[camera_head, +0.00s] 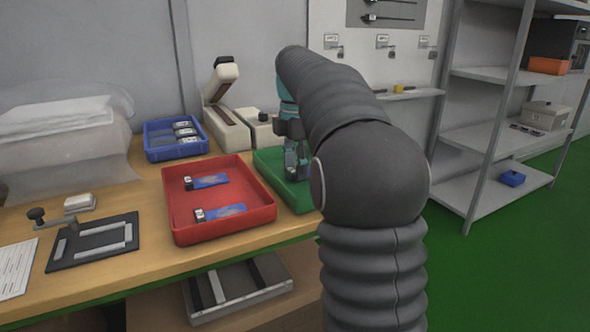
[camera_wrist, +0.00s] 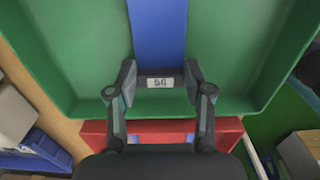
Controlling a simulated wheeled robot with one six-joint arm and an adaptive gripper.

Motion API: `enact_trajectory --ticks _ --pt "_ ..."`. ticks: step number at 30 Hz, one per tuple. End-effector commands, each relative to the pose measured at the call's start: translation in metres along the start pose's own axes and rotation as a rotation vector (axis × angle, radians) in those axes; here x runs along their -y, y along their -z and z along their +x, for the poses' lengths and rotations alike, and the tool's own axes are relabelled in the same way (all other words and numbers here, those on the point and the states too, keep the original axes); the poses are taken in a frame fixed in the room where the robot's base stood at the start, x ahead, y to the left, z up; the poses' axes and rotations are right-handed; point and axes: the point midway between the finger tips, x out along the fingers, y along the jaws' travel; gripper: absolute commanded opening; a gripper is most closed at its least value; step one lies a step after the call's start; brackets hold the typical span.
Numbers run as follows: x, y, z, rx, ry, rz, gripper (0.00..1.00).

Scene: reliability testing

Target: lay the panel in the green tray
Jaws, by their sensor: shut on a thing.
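The green tray (camera_head: 268,162) stands on the bench, right of the red tray and partly hidden by my arm. It fills most of the wrist view (camera_wrist: 75,60). My gripper (camera_head: 296,165) is over the green tray, pointing down. In the wrist view my gripper (camera_wrist: 160,82) is shut on the white labelled end of the panel. The blue panel (camera_wrist: 158,35) stretches from the fingers across the tray. I cannot tell whether it touches the tray floor. In the head view the held panel is hidden behind my gripper and arm.
The red tray (camera_head: 222,236) holds two similar panels, (camera_head: 210,181) and (camera_head: 226,212). A blue tray (camera_head: 176,154) with several parts is behind it. A beige device (camera_head: 228,128) stands behind the trays. A black fixture (camera_head: 94,243) lies at the left. Shelving (camera_head: 495,135) is at right.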

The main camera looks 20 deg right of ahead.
Motion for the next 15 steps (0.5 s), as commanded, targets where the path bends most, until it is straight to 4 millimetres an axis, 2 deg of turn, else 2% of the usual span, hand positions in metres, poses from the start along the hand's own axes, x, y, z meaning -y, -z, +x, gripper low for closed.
enact_trajectory --ticks 3,14,15 --pt "0.0003 -0.0001 0.0065 0.000 -0.001 0.000 0.22" --pt "0.0002 -0.0001 0.0097 0.000 -0.001 0.000 0.22" --pt "0.0002 -0.0001 0.0089 0.000 -0.001 0.000 0.61"
